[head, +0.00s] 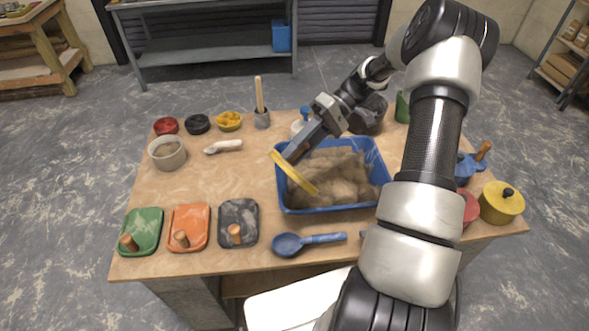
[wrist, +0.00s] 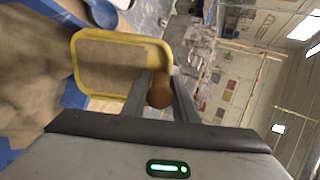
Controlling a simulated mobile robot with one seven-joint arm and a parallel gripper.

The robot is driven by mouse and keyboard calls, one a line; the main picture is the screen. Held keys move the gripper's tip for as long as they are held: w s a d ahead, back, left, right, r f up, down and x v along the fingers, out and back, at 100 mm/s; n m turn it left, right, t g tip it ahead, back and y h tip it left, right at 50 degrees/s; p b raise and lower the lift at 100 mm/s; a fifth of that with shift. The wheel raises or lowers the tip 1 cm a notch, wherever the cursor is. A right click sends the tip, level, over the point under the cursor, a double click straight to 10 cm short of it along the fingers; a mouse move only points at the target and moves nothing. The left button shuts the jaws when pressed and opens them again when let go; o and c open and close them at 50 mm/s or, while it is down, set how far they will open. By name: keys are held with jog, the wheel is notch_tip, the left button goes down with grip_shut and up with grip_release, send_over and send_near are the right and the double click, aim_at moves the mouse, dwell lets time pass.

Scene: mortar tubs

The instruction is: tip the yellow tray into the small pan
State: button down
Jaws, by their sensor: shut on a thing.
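The yellow tray (head: 294,174) shows nearly edge-on and steeply tilted in the head view, over the left part of the blue tub of sand. In the wrist view the tray (wrist: 123,35) has a yellow rim around a tan, sand-like face; I cannot tell how much it holds. My gripper (head: 291,157) is shut on the tray's round wooden knob (wrist: 160,90), which sits between the fingers in the wrist view. A small blue pan (head: 287,244) with a long handle lies on the table in front of the tub, apart from the tray.
The blue tub (head: 335,209) holds uneven sand. Green (head: 143,229), orange (head: 188,225) and black (head: 239,217) trays with wooden knobs lie at the front left. A grey pot (head: 168,153) and small bowls stand behind them. A yellow lidded pot (head: 501,203) stands at the right.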

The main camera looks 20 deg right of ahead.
jog(key=h+b, duration=0.2)
jog(key=shift+a+f+t+h, duration=0.1)
jog(key=shift+a+t+h, duration=0.2)
jog(key=shift+a+t, duration=0.1)
jog(key=shift+s+t+h+b, duration=0.1)
jog(key=shift+t+h+b, duration=0.25)
jog(key=shift+h, duration=0.15)
jog(key=shift+r+t+h+b, duration=0.35)
jog(key=shift+r+h+b, duration=0.3)
jog(key=shift+h, duration=0.45)
jog(key=shift+d+r+t+h+b, duration=0.15)
jog(key=shift+r+t+h+b, duration=0.2)
jog(key=shift+h, duration=0.45)
jog(key=t+h+b, duration=0.1)
jog(key=h+b, duration=0.1)
jog(key=b, duration=0.2)
jog(key=shift+h, duration=0.4)
jog(key=shift+r+h+b, duration=0.1)
jog(key=shift+h+b, duration=0.4)
jog(key=shift+b, duration=0.1)
jog(key=shift+r, duration=0.15)
